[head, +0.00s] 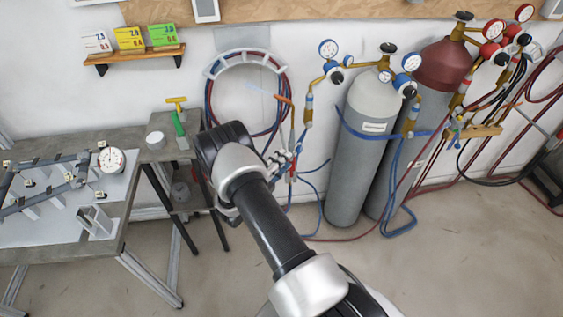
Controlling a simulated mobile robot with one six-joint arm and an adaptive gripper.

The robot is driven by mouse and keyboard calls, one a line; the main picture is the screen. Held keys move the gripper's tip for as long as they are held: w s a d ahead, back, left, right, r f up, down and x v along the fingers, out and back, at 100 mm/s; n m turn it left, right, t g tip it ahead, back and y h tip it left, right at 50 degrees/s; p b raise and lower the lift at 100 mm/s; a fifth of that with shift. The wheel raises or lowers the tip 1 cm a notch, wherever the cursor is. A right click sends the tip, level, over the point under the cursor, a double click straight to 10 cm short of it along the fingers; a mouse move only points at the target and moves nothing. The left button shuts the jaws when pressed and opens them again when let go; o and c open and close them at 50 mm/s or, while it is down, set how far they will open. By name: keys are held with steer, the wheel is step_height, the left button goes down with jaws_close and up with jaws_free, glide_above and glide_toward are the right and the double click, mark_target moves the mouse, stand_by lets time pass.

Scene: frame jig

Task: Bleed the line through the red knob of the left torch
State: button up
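The left torch (292,145) hangs upright by the wall, just right of the hose ring, with its copper-coloured tip (284,99) at the top. Red and blue hoses run near its lower end. A small red spot near its lower part may be the red knob, but it is too small to tell apart from the fittings. My arm reaches up from the lower right and its wrist is left of the torch. Small grey and dark parts (273,162) beside the torch seem to be my gripper, largely hidden by my forearm. Whether its fingers touch the torch or a knob cannot be told.
A grey cylinder (361,160) and a maroon-topped cylinder (446,66) with gauges stand right of the torch. Another torch (456,127) is at a wooden holder (481,131). A workbench (122,207) with a jig and dial stands left. Hoses lie on the floor.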

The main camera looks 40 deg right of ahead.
steer(key=shift+o, duration=0.6)
steer(key=shift+a, duration=0.1)
steer(key=v, duration=1.2)
steer(key=shift+r, duration=0.1)
steer(key=s+r+m+g+y, duration=0.35)
steer(key=s+r+m, duration=0.25)
steer(key=r+m, duration=0.4)
steer(key=s+r+m+g+y, duration=0.2)
steer(key=s+r+m+g, duration=0.25)
steer(key=r+m, duration=0.5)
steer(key=s+a+r+m+t+y, duration=0.4)
steer(key=s+a+r+m+y, duration=0.1)
steer(key=a+m, duration=0.4)
steer(key=s+a+r+m+t+y, duration=0.4)
steer(key=s+a+m+y, duration=0.3)
steer(key=s+a+m, duration=0.2)
steer(key=shift+a+r+m, duration=0.35)
steer(key=shift+r+m, duration=0.1)
steer(key=shift+m, duration=0.2)
steer(key=shift+c, duration=1)
